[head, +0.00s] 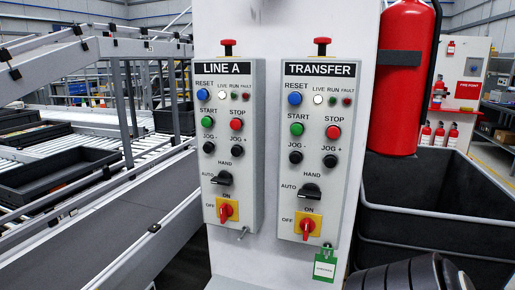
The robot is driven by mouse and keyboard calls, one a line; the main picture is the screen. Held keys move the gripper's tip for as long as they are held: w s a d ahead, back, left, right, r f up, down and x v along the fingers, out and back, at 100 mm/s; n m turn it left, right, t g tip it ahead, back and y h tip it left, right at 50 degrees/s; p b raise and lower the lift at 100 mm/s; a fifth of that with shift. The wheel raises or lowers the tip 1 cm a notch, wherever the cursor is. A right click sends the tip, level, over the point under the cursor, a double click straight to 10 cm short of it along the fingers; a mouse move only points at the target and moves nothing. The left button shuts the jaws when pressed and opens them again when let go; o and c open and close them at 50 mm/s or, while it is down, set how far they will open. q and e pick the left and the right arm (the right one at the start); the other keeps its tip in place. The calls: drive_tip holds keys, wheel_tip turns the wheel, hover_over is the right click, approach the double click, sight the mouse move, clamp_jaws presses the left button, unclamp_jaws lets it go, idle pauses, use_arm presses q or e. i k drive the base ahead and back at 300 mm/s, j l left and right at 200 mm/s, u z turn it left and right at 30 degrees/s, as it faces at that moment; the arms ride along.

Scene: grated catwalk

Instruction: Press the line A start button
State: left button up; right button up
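The LINE A panel (232,150) is a grey box on a white column, left of the TRANSFER panel (318,150). Its green start button (208,123) sits under the START label at the panel's left side, unobstructed. The red stop button (236,125) is right of it, the blue reset button (203,94) above, and black jog buttons below. LINE A's white LIVE lamp (222,96) looks lit; its RUN and FAULT lamps look dark. The TRANSFER panel has its own green start button (296,129).
Red mushroom buttons top both panels. A green tag (325,265) hangs under TRANSFER. A red extinguisher (401,80) and dark bins (440,200) stand right of the column. A roller conveyor with black trays (60,172) lies left, its rail close to LINE A.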

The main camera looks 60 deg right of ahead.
sight(207, 121)
drive_tip(key=z, duration=0.45)
drive_tip(key=l+z, duration=0.1)
drive_tip(key=z, duration=0.75)
drive_tip(key=l+z, duration=0.1)
drive_tip(key=z, duration=0.3)
